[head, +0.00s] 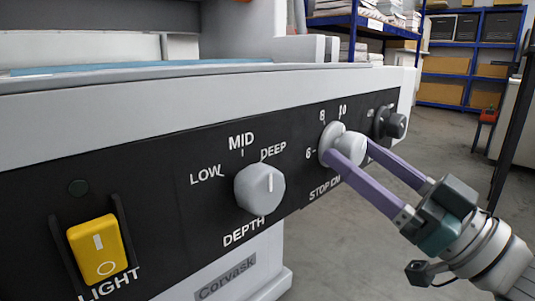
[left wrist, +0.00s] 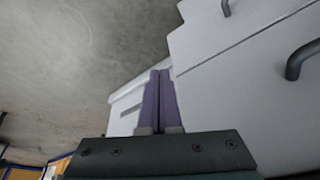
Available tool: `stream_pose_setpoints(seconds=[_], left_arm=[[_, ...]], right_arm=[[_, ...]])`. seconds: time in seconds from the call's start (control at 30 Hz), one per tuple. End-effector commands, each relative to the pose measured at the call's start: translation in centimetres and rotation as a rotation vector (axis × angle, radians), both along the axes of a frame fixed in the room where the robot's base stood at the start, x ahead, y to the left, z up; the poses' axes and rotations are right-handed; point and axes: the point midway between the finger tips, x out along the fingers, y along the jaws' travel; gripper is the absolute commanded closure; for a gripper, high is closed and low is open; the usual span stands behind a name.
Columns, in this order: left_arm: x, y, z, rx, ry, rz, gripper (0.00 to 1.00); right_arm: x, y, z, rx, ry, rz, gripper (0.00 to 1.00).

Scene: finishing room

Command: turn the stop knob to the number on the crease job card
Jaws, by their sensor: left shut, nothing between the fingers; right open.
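The stop knob (head: 351,147) is a light grey knob on the black panel at the right in the head view. The numbers 6, 8 and 10 are printed around it; its pointer direction is not clear. My right gripper (head: 347,154) has its purple fingers apart, one at each side of the knob; whether they touch it is hard to tell. The lettering below the knob is partly hidden by a finger. My left gripper (left wrist: 160,75) shows in the left wrist view, shut and empty, near white machine panels. The crease job card is not in view.
A depth knob (head: 260,188) marked LOW, MID, DEEP sits left of the stop knob. A yellow light switch (head: 97,248) is at the far left. A dark knob (head: 392,123) lies just right of the stop knob. Shelving (head: 470,45) stands behind, across open floor.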

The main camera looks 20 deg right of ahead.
Motion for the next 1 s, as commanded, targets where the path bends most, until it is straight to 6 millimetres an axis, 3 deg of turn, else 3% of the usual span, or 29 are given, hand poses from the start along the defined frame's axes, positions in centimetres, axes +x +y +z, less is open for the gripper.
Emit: stream_pose_setpoints(seconds=[0.2,0.9,1.0], left_arm=[[0.02,-0.01,0.01,0.000,-0.001,0.000,1.00],[0.05,-0.04,0.02,-0.001,-0.001,0.001,1.00],[0.06,-0.04,0.02,-0.002,-0.002,0.001,1.00]], right_arm=[[0.04,0.03,0.03,0.000,0.000,0.000,0.19],[0.01,0.01,-0.01,0.000,0.000,0.000,0.98],[0.01,0.01,-0.01,0.000,0.000,0.000,1.00]])
